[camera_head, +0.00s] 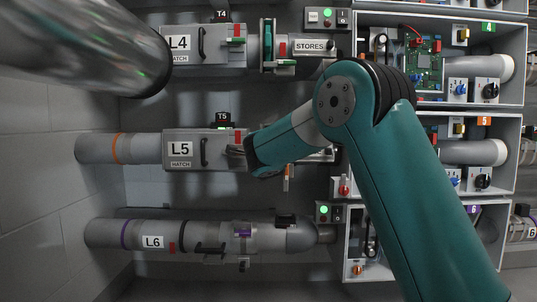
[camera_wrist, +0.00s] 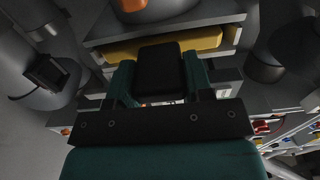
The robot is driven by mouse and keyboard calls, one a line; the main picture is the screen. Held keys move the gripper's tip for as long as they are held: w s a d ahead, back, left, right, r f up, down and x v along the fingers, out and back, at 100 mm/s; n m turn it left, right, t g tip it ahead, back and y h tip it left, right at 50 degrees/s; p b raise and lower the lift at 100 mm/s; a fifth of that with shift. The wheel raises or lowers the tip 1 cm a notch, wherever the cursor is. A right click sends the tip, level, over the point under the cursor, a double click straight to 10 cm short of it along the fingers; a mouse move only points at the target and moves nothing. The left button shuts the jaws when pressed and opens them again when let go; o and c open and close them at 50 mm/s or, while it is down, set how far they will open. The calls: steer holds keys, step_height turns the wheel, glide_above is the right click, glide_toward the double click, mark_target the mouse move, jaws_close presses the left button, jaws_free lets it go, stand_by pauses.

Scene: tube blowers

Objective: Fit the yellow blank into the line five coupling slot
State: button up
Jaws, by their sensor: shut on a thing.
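The yellow blank (camera_wrist: 210,39) shows in the wrist view as a flat yellow bar at a grey, ledge-like opening. A black block (camera_wrist: 160,72) in front of it sits between the teal fingers of my gripper (camera_wrist: 160,85), which is shut on it; it looks like the blank's grip. How deep the blank sits in the opening I cannot tell. In the head view my gripper (camera_head: 240,152) is at the right end of the L5 hatch box (camera_head: 185,150). My arm hides the line five coupling slot and the blank there.
The L4 pipe (camera_head: 205,45) with its STORES label runs above, and the L6 pipe (camera_head: 150,235) runs below. White equipment boxes (camera_head: 517,150) with knobs and circuit boards stand at the right, behind my arm. A grey block wall (camera_head: 40,150) is at the left.

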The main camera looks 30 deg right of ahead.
stand_by(0.4)
steer(key=o, duration=1.1)
steer(key=shift+w, duration=0.1)
steer(key=p+v, duration=0.2)
steer(key=v, duration=1.5)
steer(key=shift+p, duration=0.3)
steer(key=shift+a, duration=0.1)
